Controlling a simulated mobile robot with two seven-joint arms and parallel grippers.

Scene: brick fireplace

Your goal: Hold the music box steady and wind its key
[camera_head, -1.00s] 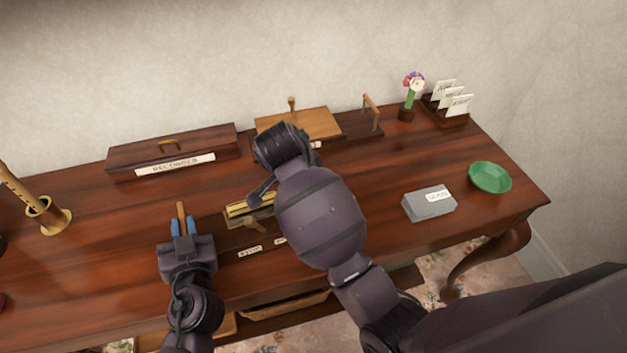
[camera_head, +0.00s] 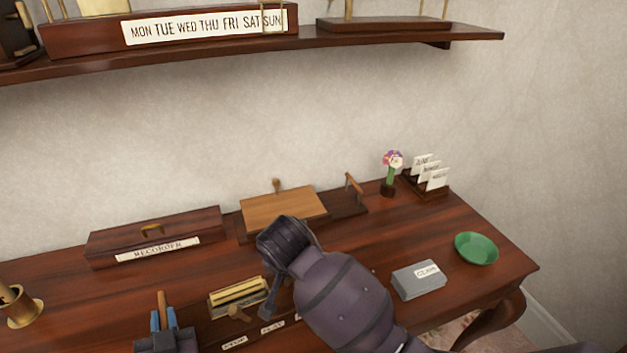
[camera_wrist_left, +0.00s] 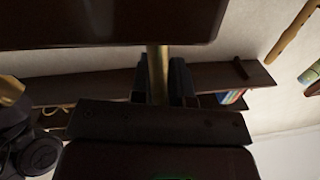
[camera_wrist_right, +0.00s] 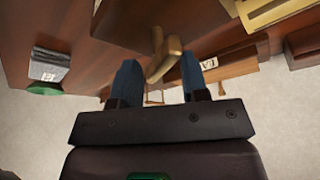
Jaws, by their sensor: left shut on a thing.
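The music box is a dark low box at the front of the desk, with a brass mechanism (camera_head: 238,292) on top and STOP and PLAY labels (camera_head: 272,327). Its brass key (camera_head: 237,313) stands by the mechanism. My left gripper (camera_head: 163,319) is shut on an upright wooden handle (camera_head: 161,300) at the box's left; the handle also shows in the left wrist view (camera_wrist_left: 157,72). My right gripper (camera_wrist_right: 158,78) is open, its fingers apart, with the T-shaped key (camera_wrist_right: 165,55) just ahead between them.
A grey box (camera_head: 418,284) and green dish (camera_head: 476,247) are at the right. The RECORDER case (camera_head: 155,232), a tan-topped wooden box (camera_head: 283,207), a flower vase (camera_head: 389,187) and a card rack (camera_head: 428,187) line the back. A wall shelf (camera_head: 460,33) overhangs the desk.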

